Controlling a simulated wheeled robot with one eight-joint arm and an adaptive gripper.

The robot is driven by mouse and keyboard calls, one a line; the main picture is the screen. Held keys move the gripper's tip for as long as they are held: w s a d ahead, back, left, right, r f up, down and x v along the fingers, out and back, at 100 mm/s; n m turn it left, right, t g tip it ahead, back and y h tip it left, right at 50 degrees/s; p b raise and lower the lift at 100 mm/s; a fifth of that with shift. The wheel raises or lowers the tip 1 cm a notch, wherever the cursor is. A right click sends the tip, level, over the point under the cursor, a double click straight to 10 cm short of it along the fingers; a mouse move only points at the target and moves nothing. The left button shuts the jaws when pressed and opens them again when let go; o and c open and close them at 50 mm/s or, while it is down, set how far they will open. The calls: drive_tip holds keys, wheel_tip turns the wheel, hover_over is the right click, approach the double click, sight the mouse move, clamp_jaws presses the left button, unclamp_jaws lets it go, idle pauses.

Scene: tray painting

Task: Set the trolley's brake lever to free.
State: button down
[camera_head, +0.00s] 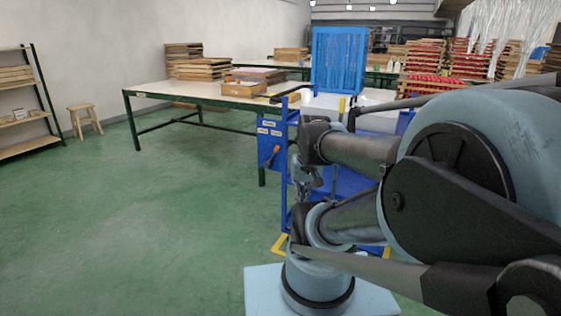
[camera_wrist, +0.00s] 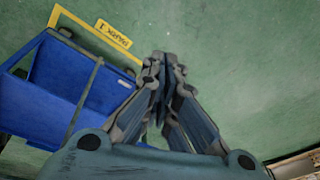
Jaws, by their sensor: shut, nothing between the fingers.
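The blue trolley (camera_head: 285,205) stands in front of a long table, partly hidden by my arm. On its left end is a blue panel (camera_head: 264,152) with small pale labels, too small to read. The brake lever (camera_head: 274,154), small and orange-brown, sits below the labels and appears to lean up to the right. My gripper (camera_head: 304,188) is to the right of the panel and lower, apart from the lever. In the wrist view my gripper (camera_wrist: 161,68) is shut and empty over green floor. The trolley (camera_wrist: 50,88) shows at left there; the lever is not visible.
A long table (camera_head: 180,92) with boxes and frames stands behind. A blue rack (camera_head: 338,60) rises above the trolley. A stool (camera_head: 84,120) and shelf are far left. The floor at left is clear.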

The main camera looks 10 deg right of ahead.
drive_tip(key=w+d+r+m+t+y, duration=0.1)
drive_tip(key=w+m+y, duration=0.2)
drive_tip(key=w+m, duration=0.65)
drive_tip(key=w+r+m+t+y, duration=0.1)
drive_tip(key=w+r+m+y, duration=0.2)
drive_tip(key=w, duration=1.2)
drive_tip(key=w+d+f+m+t+y, duration=0.2)
drive_tip(key=w+d+f+m+t, duration=0.1)
drive_tip(key=w+d+f+m, duration=0.3)
drive_tip(key=w+d+f+m+t+y, duration=0.2)
drive_tip(key=w+d+f+m, duration=0.4)
drive_tip(key=d, duration=0.5)
drive_tip(key=shift+w+d+f+m+t, duration=0.15)
drive_tip(key=shift+w+d+m+t, duration=0.15)
drive_tip(key=shift+w+m+t, duration=0.55)
drive_tip(key=shift+w+g, duration=0.15)
drive_tip(key=shift+g, duration=0.1)
approach(281, 157)
drive_tip(key=a+f, duration=0.3)
drive_tip(key=a, duration=0.2)
drive_tip(key=shift+w+a+r, duration=0.3)
drive_tip(key=shift+w+a, duration=0.2)
drive_tip(key=shift+w, duration=0.1)
drive_tip(key=shift+w+a+r, duration=0.3)
drive_tip(key=shift+w+a, duration=0.25)
drive_tip(key=shift+w, duration=0.05)
drive_tip(key=shift+w+a+r, duration=0.3)
drive_tip(key=shift+w, duration=0.15)
